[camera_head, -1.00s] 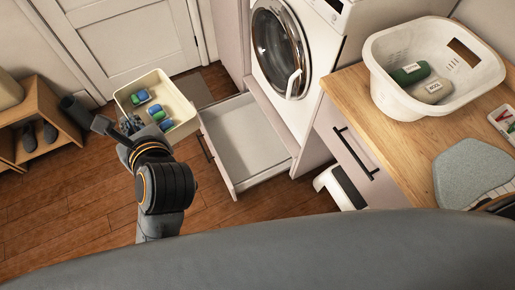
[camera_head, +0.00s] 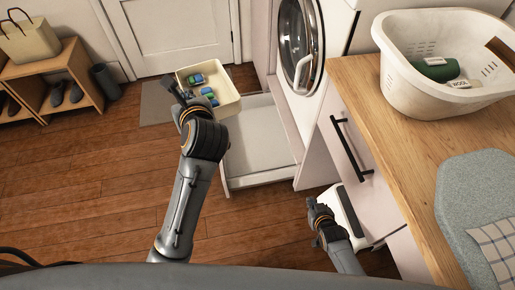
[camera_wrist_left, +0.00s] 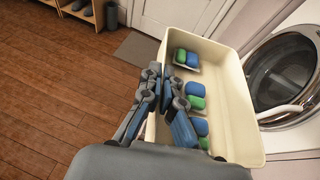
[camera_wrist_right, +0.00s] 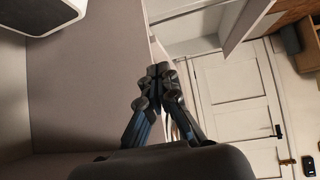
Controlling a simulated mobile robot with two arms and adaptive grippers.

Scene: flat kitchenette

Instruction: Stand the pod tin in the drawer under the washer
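The pod tin (camera_head: 228,108) is a cream open box with blue and green pods inside. It also shows in the left wrist view (camera_wrist_left: 236,100). My left gripper (camera_head: 178,92) is shut on the tin's near-left wall, with fingers either side of the rim (camera_wrist_left: 160,78). The tin is level and overlaps the far left part of the drawer in the head view; its exact height is unclear. The drawer (camera_head: 258,140) under the washer (camera_head: 300,45) is pulled open and its visible floor is bare. My right gripper (camera_head: 318,207) is shut and empty, its fingertips together (camera_wrist_right: 160,73).
The wooden counter (camera_head: 400,135) bears a white laundry basket (camera_head: 400,92) and a grey ironing board (camera_head: 470,185). A shoe shelf (camera_head: 50,75) stands far left. The floor at left is clear.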

